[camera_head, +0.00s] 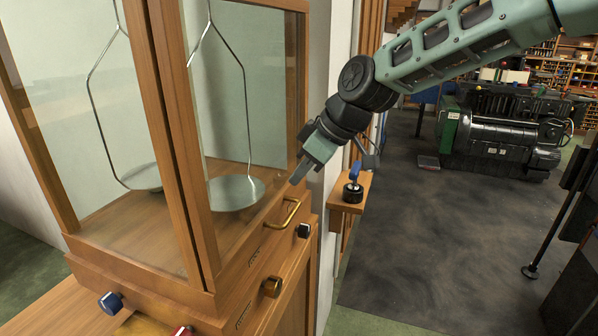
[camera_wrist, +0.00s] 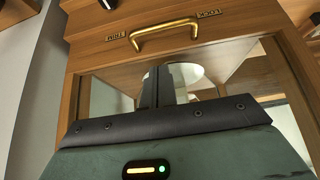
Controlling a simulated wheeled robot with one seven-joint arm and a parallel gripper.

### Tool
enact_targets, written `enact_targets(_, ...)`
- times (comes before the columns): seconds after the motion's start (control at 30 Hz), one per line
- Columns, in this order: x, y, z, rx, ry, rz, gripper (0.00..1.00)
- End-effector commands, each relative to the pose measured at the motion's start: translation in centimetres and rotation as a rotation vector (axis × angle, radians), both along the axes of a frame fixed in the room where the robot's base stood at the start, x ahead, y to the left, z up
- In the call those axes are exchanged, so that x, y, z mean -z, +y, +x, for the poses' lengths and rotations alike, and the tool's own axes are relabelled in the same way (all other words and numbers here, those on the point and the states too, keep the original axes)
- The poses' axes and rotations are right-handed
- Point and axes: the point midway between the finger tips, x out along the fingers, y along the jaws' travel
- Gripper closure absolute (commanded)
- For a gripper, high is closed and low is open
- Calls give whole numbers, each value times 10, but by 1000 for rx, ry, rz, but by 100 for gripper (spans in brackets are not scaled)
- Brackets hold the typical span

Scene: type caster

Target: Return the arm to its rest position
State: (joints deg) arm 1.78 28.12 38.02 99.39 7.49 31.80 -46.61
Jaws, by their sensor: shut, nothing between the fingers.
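My gripper (camera_head: 298,176) is at the end of my green and black arm (camera_head: 450,45), which reaches in from the upper right in the head view. The fingers point down and left, in front of the right side of a glass-fronted wooden balance case (camera_head: 185,150). In the wrist view my gripper (camera_wrist: 167,72) has its dark fingers together, with nothing between them. A brass handle (camera_wrist: 163,33) lies beyond the fingertips, apart from them in that view. I cannot tell the exact gap to the glass.
The case holds hanging pans (camera_head: 237,192). A small wooden shelf (camera_head: 350,200) with a blue-handled item (camera_head: 354,180) is close below my wrist. Dark open floor (camera_head: 420,240) lies right, with a machine (camera_head: 500,130) behind.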

Motion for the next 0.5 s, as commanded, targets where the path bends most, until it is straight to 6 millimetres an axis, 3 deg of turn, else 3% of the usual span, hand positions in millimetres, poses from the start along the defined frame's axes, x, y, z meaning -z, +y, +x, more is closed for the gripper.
enact_targets(0.23, -42, -28, -9, 4, -5, 0, 100)
enact_targets(0.5, -62, -39, -16, 1, 0, -2, 100)
